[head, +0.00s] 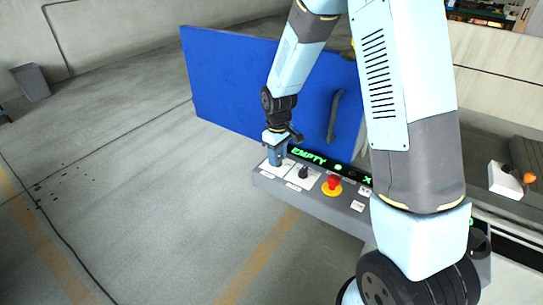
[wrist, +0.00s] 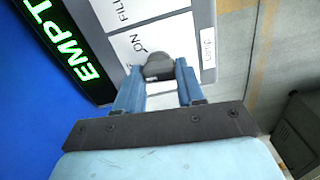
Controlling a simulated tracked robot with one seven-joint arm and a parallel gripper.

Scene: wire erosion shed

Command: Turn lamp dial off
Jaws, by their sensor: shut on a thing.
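A grey control panel (head: 345,203) carries a row of controls. At its left end my gripper (head: 275,158) points down and its fingers are closed around a dark round dial. In the wrist view the dial (wrist: 158,66) sits between the two blue fingertips of my gripper (wrist: 158,72), on a white plate marked ON. A small white label (wrist: 208,48) beside it is too small to read surely. The dial's pointer is hidden, so I cannot tell its setting. A second black dial (head: 303,172) stands to the right, free of the gripper.
A red stop button (head: 333,181) on a yellow base sits farther right on the panel. A green lit display (head: 308,156) reads EMPTY. A blue door (head: 230,80) with a dark handle (head: 335,115) rises behind. A white box (head: 505,180) with an orange knob stands at right. Left floor is open.

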